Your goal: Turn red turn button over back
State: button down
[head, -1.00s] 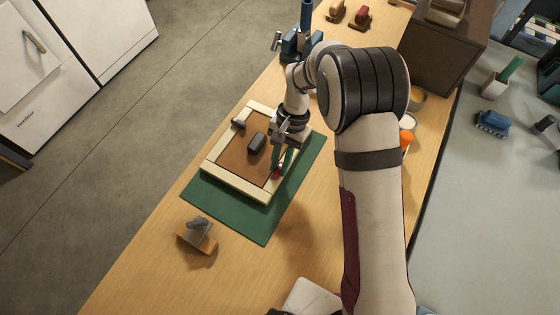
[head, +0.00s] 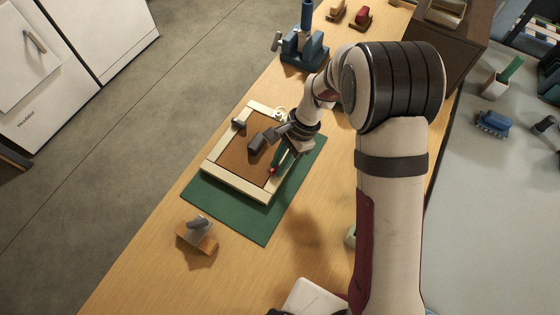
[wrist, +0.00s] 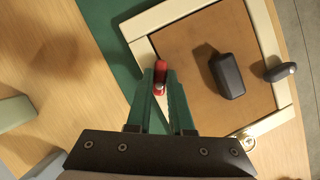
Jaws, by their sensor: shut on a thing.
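The red turn button (wrist: 160,74) is a small red piece near the inner edge of the cream frame (wrist: 181,9). In the wrist view it points up the picture from between my fingertips. In the head view only a small red bit (head: 272,170) shows below my gripper. My gripper (wrist: 162,92) has green fingers and is shut on the red turn button. The frame lies flat around a brown panel (wrist: 200,40). A dark grey block (wrist: 228,76) sits on the panel, and a grey turn button (wrist: 280,71) sits on the frame's far side.
The frame rests on a green mat (head: 225,217) on a wooden bench. A plane-like tool (head: 197,236) stands at the near left. A blue vise (head: 303,48) stands behind. Bare bench lies right of the mat.

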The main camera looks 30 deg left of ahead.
jog(key=m+t+y, duration=0.1)
jog(key=m, duration=0.5)
jog(key=shift+t+y, duration=0.4)
jog(key=m+t, duration=0.1)
jog(key=m, duration=0.1)
jog(key=m+t, duration=0.1)
jog(key=m, duration=0.2)
jog(key=shift+w+a+m, duration=0.1)
jog(key=shift+m, duration=0.2)
jog(key=shift+y, duration=0.3)
jog(key=c, duration=0.8)
grip_release()
jog(key=shift+r, duration=0.1)
jog(key=v, duration=1.5)
jog(key=shift+r, duration=0.35)
